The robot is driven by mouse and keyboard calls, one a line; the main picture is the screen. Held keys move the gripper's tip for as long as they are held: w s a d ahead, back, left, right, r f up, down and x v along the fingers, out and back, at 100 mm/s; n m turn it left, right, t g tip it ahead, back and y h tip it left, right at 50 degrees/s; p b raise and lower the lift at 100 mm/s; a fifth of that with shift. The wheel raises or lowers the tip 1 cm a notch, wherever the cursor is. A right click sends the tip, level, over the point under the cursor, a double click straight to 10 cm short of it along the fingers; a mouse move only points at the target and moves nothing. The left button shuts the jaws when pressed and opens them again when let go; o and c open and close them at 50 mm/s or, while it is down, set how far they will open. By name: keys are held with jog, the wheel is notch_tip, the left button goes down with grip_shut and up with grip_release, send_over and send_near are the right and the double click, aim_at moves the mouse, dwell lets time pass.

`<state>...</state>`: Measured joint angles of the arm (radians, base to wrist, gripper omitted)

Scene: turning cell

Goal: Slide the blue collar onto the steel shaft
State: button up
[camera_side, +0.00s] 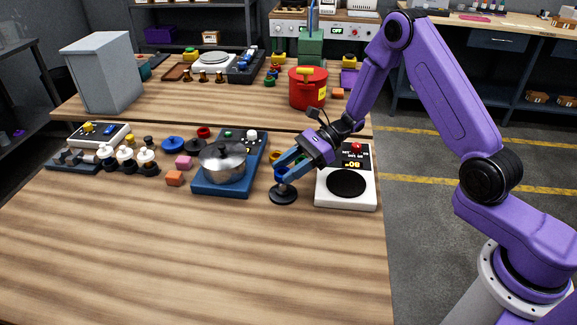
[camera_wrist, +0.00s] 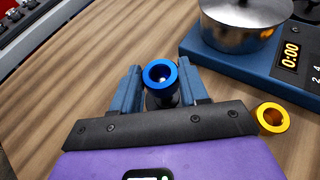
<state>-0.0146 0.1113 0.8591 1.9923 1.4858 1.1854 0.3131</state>
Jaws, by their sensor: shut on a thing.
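My gripper (camera_side: 281,172) is shut on the blue collar, one blue finger on each side of it. In the wrist view the blue collar (camera_wrist: 150,70) sits between the fingertips of my gripper (camera_wrist: 159,82) with its open hole facing the camera. A small bright spot shows inside the hole, possibly the steel shaft's tip. In the side view a round black base (camera_side: 283,196) stands on the table just below my fingertips. The shaft itself is mostly hidden by the fingers and collar. I cannot tell how far the collar is around it.
A yellow collar (camera_wrist: 272,118) lies close to my gripper. A steel pot (camera_side: 223,163) on a blue unit (camera_side: 215,190) stands to the left. A white scale-like unit with a black disc (camera_side: 346,183) is close on the right. The front of the table (camera_side: 200,260) is clear.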

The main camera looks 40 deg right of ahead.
jog(key=shift+f, duration=0.4)
dwell(0.6)
jog(key=o, duration=1.6)
jog(key=shift+r, duration=0.1)
jog(key=shift+r, duration=3.65)
jog(key=shift+s+a, duration=0.1)
